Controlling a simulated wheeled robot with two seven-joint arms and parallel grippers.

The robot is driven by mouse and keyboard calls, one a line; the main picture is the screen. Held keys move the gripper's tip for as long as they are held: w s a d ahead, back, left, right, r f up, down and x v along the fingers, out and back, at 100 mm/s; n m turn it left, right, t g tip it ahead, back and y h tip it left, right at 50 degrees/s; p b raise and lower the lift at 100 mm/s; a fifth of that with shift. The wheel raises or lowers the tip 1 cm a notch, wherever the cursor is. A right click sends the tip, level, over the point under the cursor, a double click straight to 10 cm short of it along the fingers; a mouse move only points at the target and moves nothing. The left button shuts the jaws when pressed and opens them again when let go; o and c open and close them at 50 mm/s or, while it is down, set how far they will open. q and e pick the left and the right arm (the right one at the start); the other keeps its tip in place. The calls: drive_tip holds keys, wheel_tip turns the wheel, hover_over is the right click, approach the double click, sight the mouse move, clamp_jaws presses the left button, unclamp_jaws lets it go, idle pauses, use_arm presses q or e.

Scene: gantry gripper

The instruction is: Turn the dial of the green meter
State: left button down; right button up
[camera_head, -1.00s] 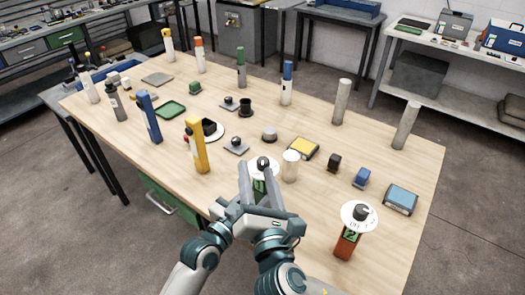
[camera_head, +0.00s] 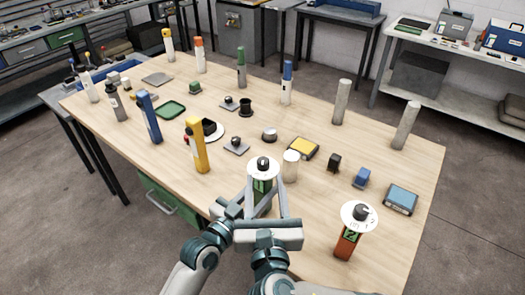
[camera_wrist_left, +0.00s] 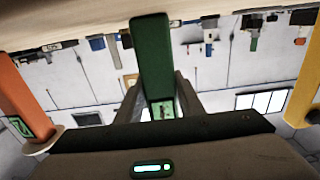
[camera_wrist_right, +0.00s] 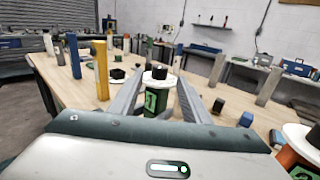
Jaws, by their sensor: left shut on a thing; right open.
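The green meter (camera_head: 260,187) stands upright near the table's front edge, with a white disc and a black dial (camera_head: 263,164) on top.
An orange meter (camera_head: 347,245) with a white disc stands to the right, and a yellow meter (camera_head: 196,147) to the left. A pale cylinder (camera_head: 290,166) stands close beside the green meter. Several small blocks and posts lie farther back.

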sight(266, 158)
drive_tip(key=w, duration=1.1)
drive_tip(key=shift+w+a, duration=0.3)
drive_tip(key=shift+w, duration=0.05)
drive_tip(key=c, duration=1)
drive_tip(key=shift+c, duration=0.2)
drive_tip(key=shift+h, duration=0.5)
drive_tip(key=shift+s+d+m+g+h, duration=0.1)
drive_tip(key=shift+d+m+g+h, duration=0.2)
drive_tip(key=shift+m+h, duration=0.85)
drive_tip(key=shift+s+d+m+g+h, duration=0.1)
drive_tip(key=shift+d+m+g+h, duration=0.2)
drive_tip(key=shift+m+h, duration=0.8)
drive_tip(key=shift+d+m+g+h, duration=0.3)
drive_tip(key=shift+m+h, duration=0.25)
drive_tip(key=shift+h, duration=1.1)
